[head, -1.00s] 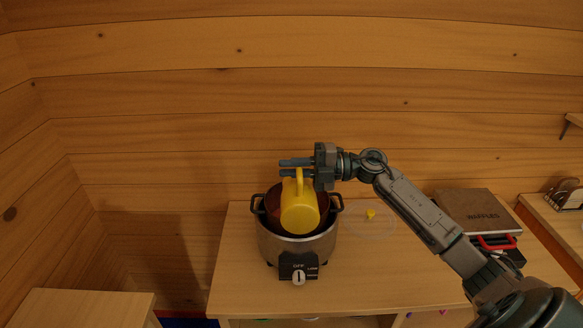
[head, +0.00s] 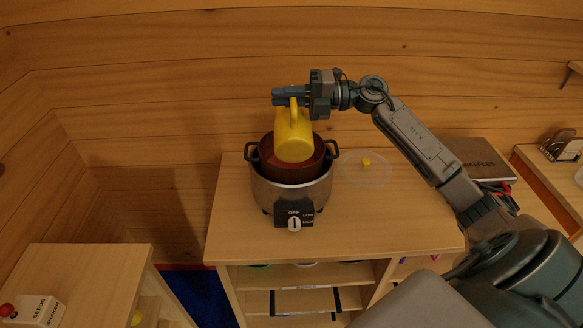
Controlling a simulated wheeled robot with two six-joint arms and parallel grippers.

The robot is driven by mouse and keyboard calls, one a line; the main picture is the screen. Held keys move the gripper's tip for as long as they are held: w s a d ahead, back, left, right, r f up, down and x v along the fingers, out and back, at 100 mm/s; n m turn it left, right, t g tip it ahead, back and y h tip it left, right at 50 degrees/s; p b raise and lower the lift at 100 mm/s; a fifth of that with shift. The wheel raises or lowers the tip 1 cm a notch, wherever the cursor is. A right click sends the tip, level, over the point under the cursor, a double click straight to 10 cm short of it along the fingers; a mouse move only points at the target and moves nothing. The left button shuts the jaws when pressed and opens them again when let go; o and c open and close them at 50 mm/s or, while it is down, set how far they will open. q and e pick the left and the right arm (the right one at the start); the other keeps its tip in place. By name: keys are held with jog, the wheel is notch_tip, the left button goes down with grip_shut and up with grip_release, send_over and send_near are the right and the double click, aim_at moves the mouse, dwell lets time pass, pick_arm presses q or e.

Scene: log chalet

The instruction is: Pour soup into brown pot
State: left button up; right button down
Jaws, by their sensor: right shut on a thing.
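A yellow pitcher (head: 294,137) is held by its handle in my right gripper (head: 291,97), which is shut on it. The pitcher is tilted, with its lower part over the opening of the brown pot (head: 291,172). The brown pot sits inside a silver cooker (head: 290,196) with black side handles and a dial in front. Whether soup is in the pitcher or flowing cannot be seen. My left gripper is not in view.
A clear lid with a yellow knob (head: 367,162) lies right of the cooker on the wooden cabinet top (head: 388,222). A lower cabinet (head: 82,272) with a white box (head: 35,309) stands at left.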

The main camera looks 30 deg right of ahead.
notch_tip(320, 180, up, 12)
jog(key=p, duration=0.7)
jog(key=shift+r, duration=0.15)
